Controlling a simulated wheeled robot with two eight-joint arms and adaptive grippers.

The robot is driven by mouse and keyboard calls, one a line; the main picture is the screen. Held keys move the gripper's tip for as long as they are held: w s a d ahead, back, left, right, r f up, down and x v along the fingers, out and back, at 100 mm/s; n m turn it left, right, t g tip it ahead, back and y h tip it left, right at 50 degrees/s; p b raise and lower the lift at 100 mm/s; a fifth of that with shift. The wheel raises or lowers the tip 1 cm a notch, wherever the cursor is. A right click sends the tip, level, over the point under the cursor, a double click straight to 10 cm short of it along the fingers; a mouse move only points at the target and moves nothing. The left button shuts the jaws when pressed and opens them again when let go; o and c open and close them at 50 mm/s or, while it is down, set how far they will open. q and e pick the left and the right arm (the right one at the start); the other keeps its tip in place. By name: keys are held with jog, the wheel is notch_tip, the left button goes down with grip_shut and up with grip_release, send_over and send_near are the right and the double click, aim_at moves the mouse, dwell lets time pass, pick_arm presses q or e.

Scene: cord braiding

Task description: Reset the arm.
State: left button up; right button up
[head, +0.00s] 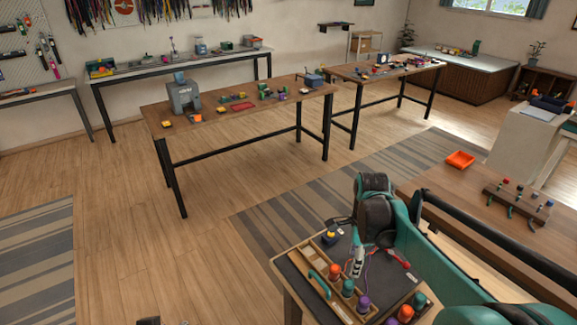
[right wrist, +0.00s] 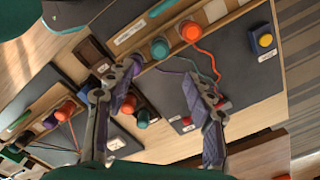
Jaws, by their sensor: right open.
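My right gripper (head: 362,258) reaches down over the small braiding table with its dark mat (head: 393,287). In the right wrist view its two fingers (right wrist: 160,88) are apart with nothing between them. An orange spool (head: 334,271), a teal spool (head: 348,288) and a purple spool (head: 363,303) stand in a wooden rack near the gripper. In the right wrist view, an orange spool (right wrist: 190,31) and a teal spool (right wrist: 160,48) have cords running across the mat.
A workbench at right holds an orange tray (head: 460,159) and a peg rack (head: 518,199). A long table (head: 235,107) stands farther off. Open floor (head: 200,240) lies to the left.

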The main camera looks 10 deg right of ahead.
jog(key=s+a+r+n+t, duration=0.1)
jog(key=s+a+n+t, duration=0.6)
jog(key=n, duration=1.5)
jog(key=shift+s+a+r, duration=0.2)
jog(key=shift+s+a, duration=1.6)
jog(key=shift+s, duration=0.25)
jog(key=shift+c, duration=0.2)
